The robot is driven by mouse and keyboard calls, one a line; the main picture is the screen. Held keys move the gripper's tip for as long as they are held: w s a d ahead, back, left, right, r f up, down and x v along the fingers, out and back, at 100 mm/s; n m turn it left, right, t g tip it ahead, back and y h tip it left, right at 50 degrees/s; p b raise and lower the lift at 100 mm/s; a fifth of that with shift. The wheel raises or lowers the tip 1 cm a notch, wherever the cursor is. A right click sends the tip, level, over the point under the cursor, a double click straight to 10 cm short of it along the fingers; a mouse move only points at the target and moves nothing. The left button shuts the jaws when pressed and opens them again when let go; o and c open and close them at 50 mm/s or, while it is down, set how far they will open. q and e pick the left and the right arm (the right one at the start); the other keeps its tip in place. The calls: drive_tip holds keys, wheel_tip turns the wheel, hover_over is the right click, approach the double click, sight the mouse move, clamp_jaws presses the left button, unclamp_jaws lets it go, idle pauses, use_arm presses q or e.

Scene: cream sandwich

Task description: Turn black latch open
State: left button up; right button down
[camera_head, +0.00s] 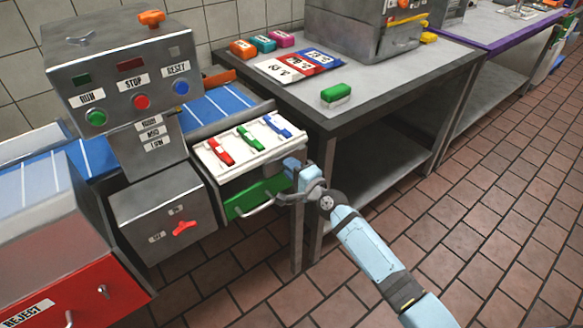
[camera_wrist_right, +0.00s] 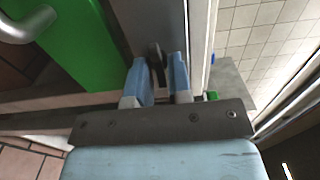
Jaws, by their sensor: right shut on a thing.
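My right gripper (camera_head: 293,168) is at the right end of the machine's green front panel (camera_head: 243,202). In the right wrist view its two blue fingers (camera_wrist_right: 162,82) are close together around a small dark piece, which looks like the black latch (camera_wrist_right: 156,58). The latch stands against a grey metal face beside the green panel. In the head view I cannot make the latch out behind the gripper. My left gripper is not in view.
A white tray (camera_head: 224,174) with red, green and blue pieces lies above the green panel, which has a grey handle (camera_head: 256,209). The control box (camera_head: 125,85) is left. A grey table (camera_head: 390,100) with a green block (camera_head: 336,94) stands close behind my right gripper.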

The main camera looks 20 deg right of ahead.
idle(0.3)
drive_tip(key=c, duration=1.1)
unclamp_jaws()
drive_tip(key=v, duration=1.4)
drive_tip(key=shift+p, duration=0.35)
drive_tip(key=shift+w, duration=0.1)
